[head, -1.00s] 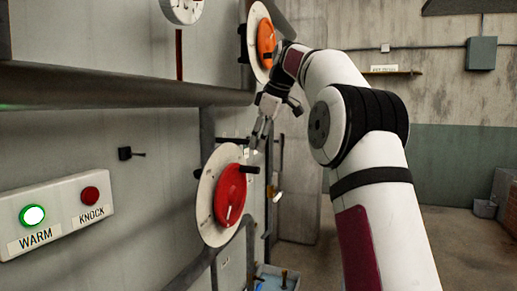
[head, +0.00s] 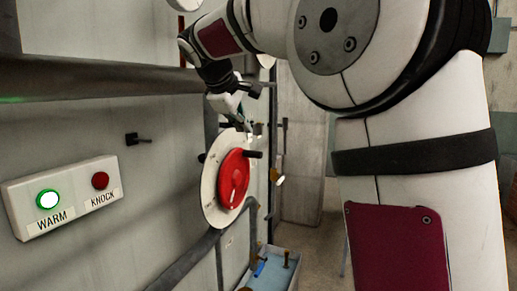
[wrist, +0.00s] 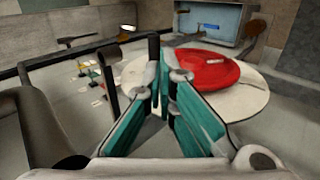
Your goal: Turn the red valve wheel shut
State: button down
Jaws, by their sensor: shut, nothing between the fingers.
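The red valve wheel (head: 234,178) is mounted on a round white backing plate (head: 212,186) on the wall, with a dark handle (head: 254,154) standing out at its upper right. In the wrist view, the red wheel (wrist: 206,70) lies just beyond and right of the fingers, over the white plate (wrist: 245,97). My gripper (head: 246,130) is just above the wheel near the plate's top edge. Its teal-padded fingers (wrist: 165,92) are shut and empty. A dark upright post, likely the handle, stands by the fingertips; contact cannot be told.
A panel (head: 70,196) with a lit green WARM button and a red KNOCK button is at left. A thick dark pipe (head: 100,79) runs along the wall above. A blue-lined tray (head: 275,272) stands low beyond the wheel. A small black lever (head: 138,139) sticks out between.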

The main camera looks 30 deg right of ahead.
aim_at(260, 153)
jog(key=p+x, duration=0.3)
jog(key=x, duration=1)
jog(key=shift+w+d+f, duration=0.1)
jog(key=shift+w, duration=0.15)
jog(key=shift+w+d+f+b, duration=0.1)
jog(key=shift+w+d+b, duration=0.25)
jog(key=shift+d+b, duration=0.15)
